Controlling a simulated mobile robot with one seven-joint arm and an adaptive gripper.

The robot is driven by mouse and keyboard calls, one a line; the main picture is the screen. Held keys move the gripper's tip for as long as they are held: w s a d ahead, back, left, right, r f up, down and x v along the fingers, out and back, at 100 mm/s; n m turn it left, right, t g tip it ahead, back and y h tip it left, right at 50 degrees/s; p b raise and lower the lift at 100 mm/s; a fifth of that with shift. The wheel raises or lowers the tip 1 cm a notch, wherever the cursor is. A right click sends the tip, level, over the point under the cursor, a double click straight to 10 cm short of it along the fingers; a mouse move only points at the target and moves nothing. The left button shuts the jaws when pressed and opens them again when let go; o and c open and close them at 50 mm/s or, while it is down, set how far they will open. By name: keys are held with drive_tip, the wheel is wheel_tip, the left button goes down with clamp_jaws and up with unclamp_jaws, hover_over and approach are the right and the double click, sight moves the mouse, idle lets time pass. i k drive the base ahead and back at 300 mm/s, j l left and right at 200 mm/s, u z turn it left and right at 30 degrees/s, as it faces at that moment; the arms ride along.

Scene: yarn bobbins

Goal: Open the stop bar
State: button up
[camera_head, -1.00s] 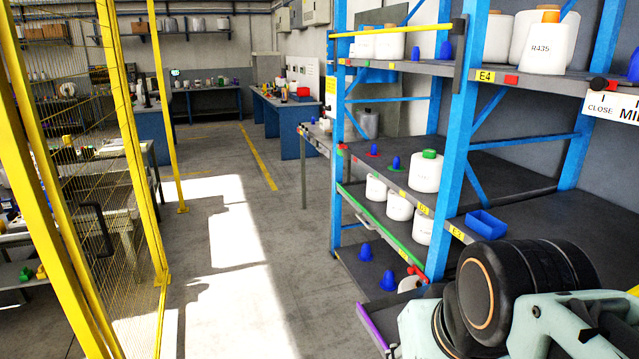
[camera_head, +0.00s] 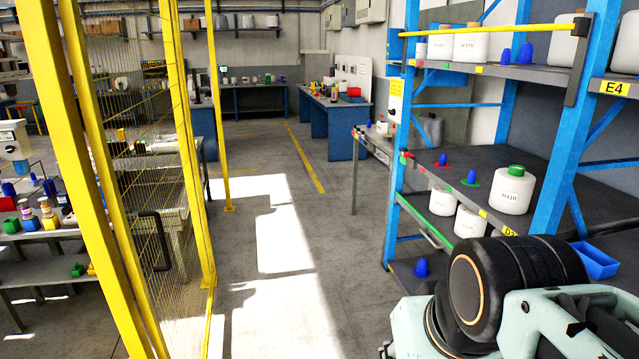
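A yellow bar (camera_head: 490,29) runs level across the front of the top shelf of the blue rack, in front of white bobbins (camera_head: 470,46). Its right end meets a dark upright bracket (camera_head: 578,60) by the blue post, and its left end reaches the far post. A green bar (camera_head: 424,220) slants along the front of a lower shelf, partly hidden at its near end. I cannot tell from the picture which bar is the stop bar. My arm's links fill the lower right, below and in front of the rack. My gripper is not in view.
The blue rack (camera_head: 556,150) stands on the right, with a white bobbin (camera_head: 513,190) and a blue bin (camera_head: 594,260) on its shelves. A yellow mesh fence (camera_head: 150,170) stands on the left. The floor aisle (camera_head: 275,235) between them is clear.

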sight(578, 28)
drive_tip(key=i+j+u, duration=0.1)
drive_tip(key=i, duration=0.4)
drive_tip(key=i+j+u, duration=0.1)
drive_tip(key=i, duration=0.45)
drive_tip(key=i+z, duration=0.3)
drive_tip(key=i, duration=0.2)
drive_tip(key=i+j+z, duration=0.3)
drive_tip(key=i, duration=0.2)
drive_tip(key=l, duration=0.05)
